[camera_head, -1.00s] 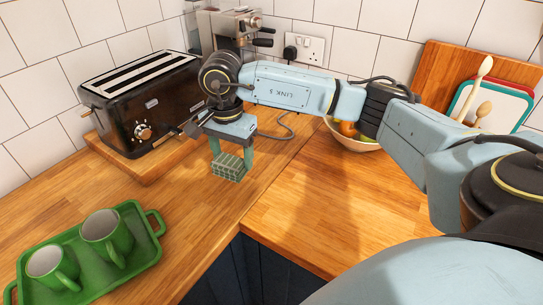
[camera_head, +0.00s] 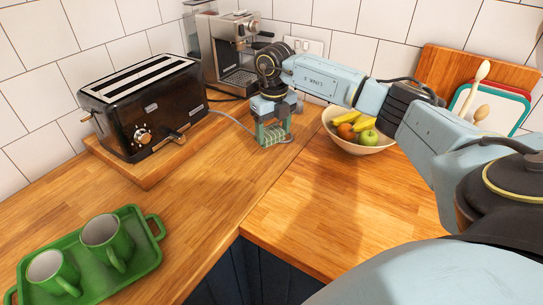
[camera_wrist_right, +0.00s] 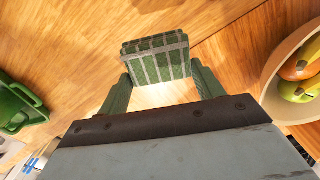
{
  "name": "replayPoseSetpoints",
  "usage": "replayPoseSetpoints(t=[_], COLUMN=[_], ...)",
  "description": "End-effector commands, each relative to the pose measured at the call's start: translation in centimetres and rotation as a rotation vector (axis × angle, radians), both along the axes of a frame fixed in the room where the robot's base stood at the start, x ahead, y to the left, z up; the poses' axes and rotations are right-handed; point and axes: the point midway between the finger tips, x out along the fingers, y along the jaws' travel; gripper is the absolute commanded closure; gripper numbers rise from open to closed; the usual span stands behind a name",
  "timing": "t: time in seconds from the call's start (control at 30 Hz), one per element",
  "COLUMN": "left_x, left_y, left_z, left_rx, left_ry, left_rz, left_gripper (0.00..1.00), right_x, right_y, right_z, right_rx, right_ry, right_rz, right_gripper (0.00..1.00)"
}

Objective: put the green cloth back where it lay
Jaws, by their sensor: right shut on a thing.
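The green checked cloth (camera_head: 270,134) is a small folded bundle with pale lines. My right gripper (camera_head: 273,132) is shut on it, near the back of the counter between the toaster and the fruit bowl. In the right wrist view the cloth (camera_wrist_right: 157,60) sits between the green fingertips of my right gripper (camera_wrist_right: 158,80), with wooden counter behind it. I cannot tell from these views whether the cloth touches the counter. My left gripper is not in view.
A black toaster (camera_head: 150,110) stands on a wooden board at left. A coffee machine (camera_head: 228,55) is behind. A fruit bowl (camera_head: 362,147) is close on the right, also in the right wrist view (camera_wrist_right: 275,85). A green tray (camera_head: 150,262) with two mugs is front left. The middle counter is clear.

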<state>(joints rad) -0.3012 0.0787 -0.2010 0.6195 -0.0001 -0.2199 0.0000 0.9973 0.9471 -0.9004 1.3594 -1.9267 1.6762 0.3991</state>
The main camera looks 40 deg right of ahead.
Motion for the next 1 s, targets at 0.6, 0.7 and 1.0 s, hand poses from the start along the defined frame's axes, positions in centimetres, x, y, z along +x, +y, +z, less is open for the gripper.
replayPoseSetpoints(t=[0.6, 0.7, 1.0], left_x=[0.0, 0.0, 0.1], left_y=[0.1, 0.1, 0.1], left_z=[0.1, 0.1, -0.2], left_rx=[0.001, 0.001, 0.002], left_ry=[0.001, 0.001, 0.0], left_rz=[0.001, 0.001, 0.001], left_gripper=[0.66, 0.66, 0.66], right_x=[-0.1, 0.0, 0.0], right_y=[0.1, 0.1, 0.1], right_z=[-8.1, -8.2, -8.6], right_rx=[0.0, 0.0, 0.0], right_ry=[0.003, 0.0, 0.001], right_rz=[0.004, 0.005, 0.005], right_gripper=[0.59, 0.59, 0.32])
